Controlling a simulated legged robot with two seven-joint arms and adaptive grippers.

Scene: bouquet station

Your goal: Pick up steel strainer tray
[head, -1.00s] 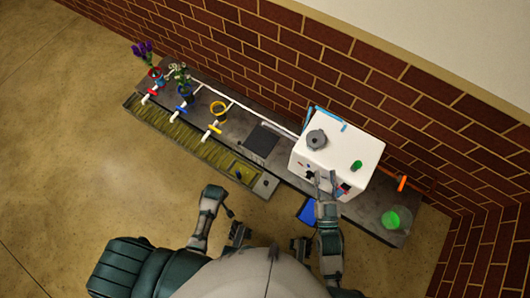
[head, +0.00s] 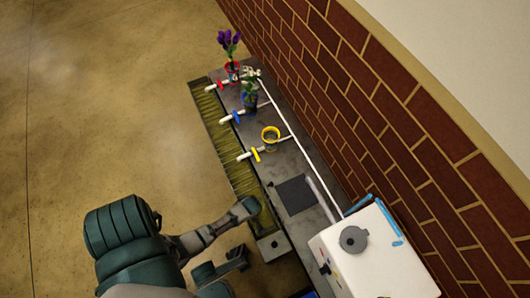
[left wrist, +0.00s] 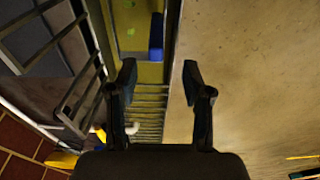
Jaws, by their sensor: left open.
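My left gripper (head: 247,207) is over the near side of the long trough (head: 227,145). In the left wrist view the open jaws (left wrist: 159,75) have nothing between them, with slats below. A barred metal frame (left wrist: 68,90) lies left of the jaws, apart from them, beside a dark flat panel (left wrist: 45,45). It looks like the steel strainer tray, but I cannot be sure. In the head view a dark square (head: 296,195) lies on the counter right of my gripper; its bars are too small to make out.
Yellow (head: 270,137), blue (head: 249,98) and red (head: 232,70) pots stand along the counter by the white taps; flowers are in the last two. A white box (head: 365,250) stands at the lower right. A brick wall (head: 330,80) runs behind. Open floor is left.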

